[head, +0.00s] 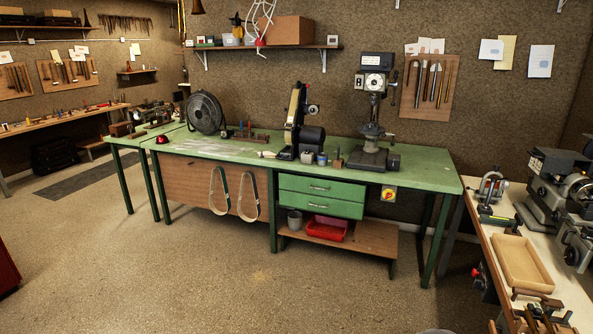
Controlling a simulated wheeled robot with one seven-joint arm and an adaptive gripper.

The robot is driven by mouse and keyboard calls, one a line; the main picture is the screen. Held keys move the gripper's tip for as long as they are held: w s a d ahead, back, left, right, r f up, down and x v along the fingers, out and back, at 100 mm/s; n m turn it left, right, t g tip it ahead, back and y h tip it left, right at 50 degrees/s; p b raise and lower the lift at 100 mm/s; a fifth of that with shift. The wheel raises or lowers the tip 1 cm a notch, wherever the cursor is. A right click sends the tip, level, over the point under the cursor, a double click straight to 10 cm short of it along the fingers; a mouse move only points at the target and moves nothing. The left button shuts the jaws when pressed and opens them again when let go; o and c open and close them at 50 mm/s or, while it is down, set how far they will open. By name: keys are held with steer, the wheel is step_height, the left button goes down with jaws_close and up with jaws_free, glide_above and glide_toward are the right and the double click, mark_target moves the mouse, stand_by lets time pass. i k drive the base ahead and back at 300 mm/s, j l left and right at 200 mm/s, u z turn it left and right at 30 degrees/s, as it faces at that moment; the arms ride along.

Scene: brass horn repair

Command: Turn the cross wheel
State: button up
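A grey lathe-like machine (546,190) stands on the pale bench at the right edge, partly cut off by the frame. A small dark handwheel (571,256) shows on its near side, and I cannot tell for certain whether this is the cross wheel. A larger round part sits higher on the machine. A drill press (375,120) stands on the green bench and has a round dial-like part on its head. My gripper is not in view.
The pale bench (573,290) carries a wooden tray (524,262), a small vise-like tool (491,187) and loose tools. The green bench (428,172) holds a belt grinder (298,125) and a fan (205,112). The floor (240,275) in front is open.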

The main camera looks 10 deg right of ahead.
mark_target(557, 216)
steer(key=i+z, duration=0.45)
steer(key=i+j+z, duration=0.15)
steer(key=i+z, duration=0.3)
steer(key=i+j+z, duration=0.25)
steer(key=z, duration=0.15)
steer(key=i+j+z, duration=0.7)
steer(key=z, duration=0.15)
steer(key=i+j+z, duration=0.4)
steer(key=j, duration=0.15)
steer(key=i+j+z, duration=0.25)
steer(key=j+z, duration=0.2)
steer(key=j, duration=0.15)
